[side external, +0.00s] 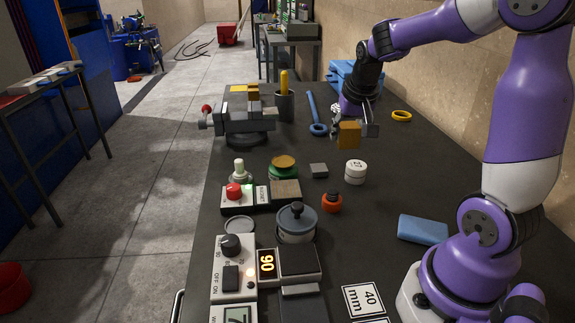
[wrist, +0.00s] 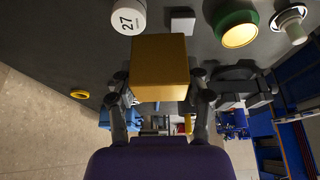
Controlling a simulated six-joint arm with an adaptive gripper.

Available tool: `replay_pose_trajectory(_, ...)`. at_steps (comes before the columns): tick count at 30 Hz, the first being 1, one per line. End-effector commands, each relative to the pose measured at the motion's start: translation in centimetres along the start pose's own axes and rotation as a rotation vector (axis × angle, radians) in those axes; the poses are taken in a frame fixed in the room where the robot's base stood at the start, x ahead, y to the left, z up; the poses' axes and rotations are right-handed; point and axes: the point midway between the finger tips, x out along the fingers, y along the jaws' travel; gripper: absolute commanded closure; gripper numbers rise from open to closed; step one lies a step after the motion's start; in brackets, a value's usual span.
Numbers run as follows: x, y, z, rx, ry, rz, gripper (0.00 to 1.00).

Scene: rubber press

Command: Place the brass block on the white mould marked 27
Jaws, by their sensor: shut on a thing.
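The brass block (side external: 348,135) is a golden cube held in my gripper (side external: 354,126) above the dark bench. In the wrist view the block (wrist: 160,66) fills the middle, with my gripper's fingers (wrist: 160,100) closed on its two sides. The white mould marked 27 (side external: 355,171) is a short white cylinder standing on the bench, below and slightly right of the block in the side view. In the wrist view the mould (wrist: 128,17) is at the top, partly cut off by the frame, beside the block's upper left corner. The block is apart from the mould.
A small grey block (side external: 319,170) lies left of the mould, and an orange-red knobbed piece (side external: 332,203) stands in front. A green piece with a brass top (side external: 283,166) is farther left. A yellow ring (side external: 401,115) and blue wrench (side external: 316,115) lie behind. Bench right of the mould is clear.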

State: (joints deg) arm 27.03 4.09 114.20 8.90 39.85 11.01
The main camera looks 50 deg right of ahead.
Motion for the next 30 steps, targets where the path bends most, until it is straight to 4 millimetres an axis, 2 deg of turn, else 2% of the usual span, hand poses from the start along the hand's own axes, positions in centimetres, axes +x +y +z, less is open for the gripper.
replay_pose_trajectory(1,1.1,1.3,-0.4,0.008,-0.002,0.003,1.0)
replay_pose_trajectory(3,2.3,2.5,-0.9,0.006,-0.001,0.002,1.0)
replay_pose_trajectory(9,4.3,4.5,-1.8,0.001,0.002,-0.001,1.0)
replay_pose_trajectory(12,4.9,4.7,-1.7,-0.001,0.002,-0.001,1.0)
replay_pose_trajectory(19,7.9,4.6,-0.4,-0.002,0.0,-0.002,1.0)
replay_pose_trajectory(30,8.3,4.6,-0.3,-0.001,0.003,-0.002,1.0)
